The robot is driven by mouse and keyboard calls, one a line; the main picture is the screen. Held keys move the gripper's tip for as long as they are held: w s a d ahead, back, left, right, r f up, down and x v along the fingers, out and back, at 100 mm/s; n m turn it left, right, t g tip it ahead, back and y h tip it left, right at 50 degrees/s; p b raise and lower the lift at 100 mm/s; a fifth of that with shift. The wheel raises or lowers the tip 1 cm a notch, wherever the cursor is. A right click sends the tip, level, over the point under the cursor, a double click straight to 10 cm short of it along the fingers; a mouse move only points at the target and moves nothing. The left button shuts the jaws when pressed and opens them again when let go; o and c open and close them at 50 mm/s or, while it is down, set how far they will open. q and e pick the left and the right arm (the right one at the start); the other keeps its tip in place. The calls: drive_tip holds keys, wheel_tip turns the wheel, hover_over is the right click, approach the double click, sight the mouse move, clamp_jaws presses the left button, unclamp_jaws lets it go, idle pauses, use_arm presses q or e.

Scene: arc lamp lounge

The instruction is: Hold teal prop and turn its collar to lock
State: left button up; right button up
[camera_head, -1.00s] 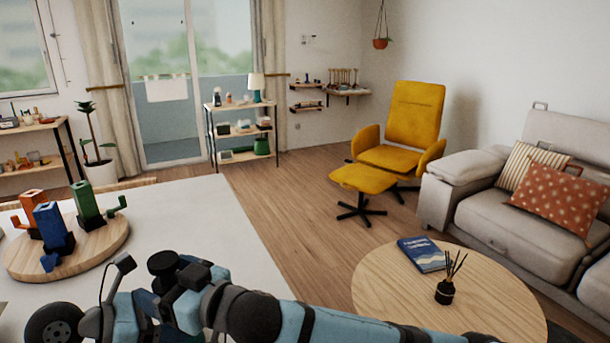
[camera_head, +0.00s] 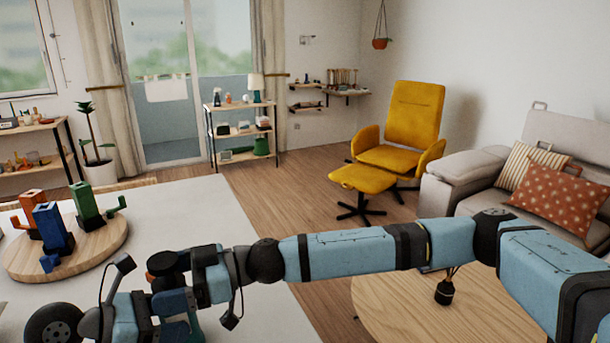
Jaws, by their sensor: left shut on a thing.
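A dark teal-blue body, seemingly the teal prop (camera_head: 174,303), shows between my two grippers above the white table at the lower left. A black round piece (camera_head: 162,263) sits above it; I cannot tell whether this is the collar. My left gripper (camera_head: 150,312) comes in at the bottom left and is shut on the prop, its fingers mostly hidden. My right gripper (camera_head: 188,272) reaches in from the right, close against the prop's upper part. Its fingertips are too small and overlapped to tell whether they grip.
A round wooden board (camera_head: 110,247) on the white table (camera_head: 190,210) holds an orange (camera_head: 33,200), a blue (camera_head: 50,230) and a green (camera_head: 86,202) piece. A round wooden side table (camera_head: 400,305) with a black diffuser (camera_head: 444,291) lies beneath my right arm.

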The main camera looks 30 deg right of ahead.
drive_tip(key=n+g, duration=0.1)
drive_tip(key=g, duration=0.1)
drive_tip(key=n+g, duration=0.2)
drive_tip(key=g, duration=0.1)
drive_tip(key=shift+a+n+g, duration=0.1)
drive_tip(key=shift+n+g, duration=0.2)
drive_tip(key=w+d+r+t+y, duration=0.1)
drive_tip(key=w+d+r, duration=0.2)
drive_tip(key=d, duration=0.6)
drive_tip(key=w+d+r+t+y, duration=0.1)
drive_tip(key=w+d+r+t, duration=0.1)
drive_tip(key=d, duration=0.8)
drive_tip(key=w+d+r+m+t, duration=0.1)
drive_tip(key=w+d+r, duration=0.3)
drive_tip(key=d, duration=0.6)
drive_tip(key=shift+w+t+y, duration=0.35)
drive_tip(key=shift+t+y, duration=0.05)
drive_tip(key=shift+t, duration=0.3)
drive_tip(key=shift+a+r, duration=0.1)
